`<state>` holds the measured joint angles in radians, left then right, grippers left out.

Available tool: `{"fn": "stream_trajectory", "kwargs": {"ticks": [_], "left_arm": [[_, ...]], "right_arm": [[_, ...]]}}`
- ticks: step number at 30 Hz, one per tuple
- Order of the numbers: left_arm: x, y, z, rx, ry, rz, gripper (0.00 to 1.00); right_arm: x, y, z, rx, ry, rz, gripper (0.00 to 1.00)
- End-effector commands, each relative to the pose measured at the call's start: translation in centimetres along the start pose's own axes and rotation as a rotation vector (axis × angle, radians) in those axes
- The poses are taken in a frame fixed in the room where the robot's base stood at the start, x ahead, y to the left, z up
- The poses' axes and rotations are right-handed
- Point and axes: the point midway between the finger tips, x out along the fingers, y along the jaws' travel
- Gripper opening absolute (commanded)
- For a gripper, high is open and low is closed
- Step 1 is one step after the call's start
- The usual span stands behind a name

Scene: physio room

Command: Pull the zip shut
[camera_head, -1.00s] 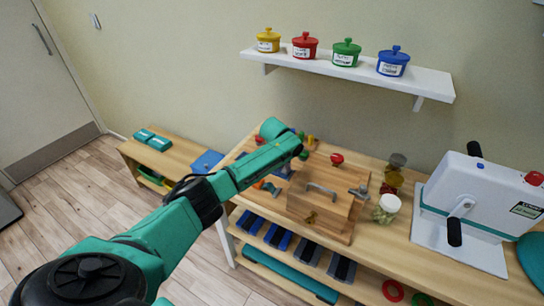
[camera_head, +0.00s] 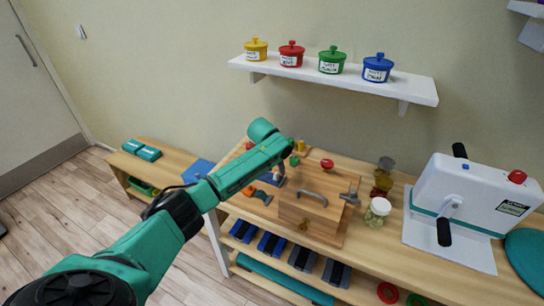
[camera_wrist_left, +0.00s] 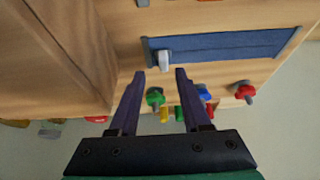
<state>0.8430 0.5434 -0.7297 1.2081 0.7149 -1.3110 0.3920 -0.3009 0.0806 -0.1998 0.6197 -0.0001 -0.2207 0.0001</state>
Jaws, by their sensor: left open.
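The zip is a blue fabric strip (camera_wrist_left: 225,46) set in a wooden board in the left wrist view. A pale grey pull tab (camera_wrist_left: 164,60) hangs at its left end. My left gripper (camera_wrist_left: 160,72) is open, with its two dark fingertips to either side of the tab and a little below it in the picture. I cannot tell whether a finger touches the tab. In the head view my left arm reaches over the bench to the left of the wooden box (camera_head: 325,215), and its fingers are mostly hidden there. My right gripper is out of view.
Coloured knobs, green (camera_wrist_left: 155,97) and red (camera_wrist_left: 244,91), lie close around the fingers. The wooden box with a metal handle stands right of the arm. A jar (camera_head: 377,212) and a white machine (camera_head: 470,195) are farther right. A shelf (camera_head: 330,79) with pots hangs above.

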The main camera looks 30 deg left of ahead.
Motion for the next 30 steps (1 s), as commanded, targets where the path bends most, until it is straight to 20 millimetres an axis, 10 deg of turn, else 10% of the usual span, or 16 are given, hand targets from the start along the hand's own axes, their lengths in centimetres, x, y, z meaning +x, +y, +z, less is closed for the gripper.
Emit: {"fn": "stream_trajectory", "kwargs": {"ticks": [12,30], "left_arm": [[-10.3,0.1,-0.1,0.001,0.004,0.0,0.47],[-10.9,0.1,-0.1,0.001,0.001,0.0,0.47]], "right_arm": [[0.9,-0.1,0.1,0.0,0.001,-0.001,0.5],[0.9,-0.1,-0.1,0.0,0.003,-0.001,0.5]]}}
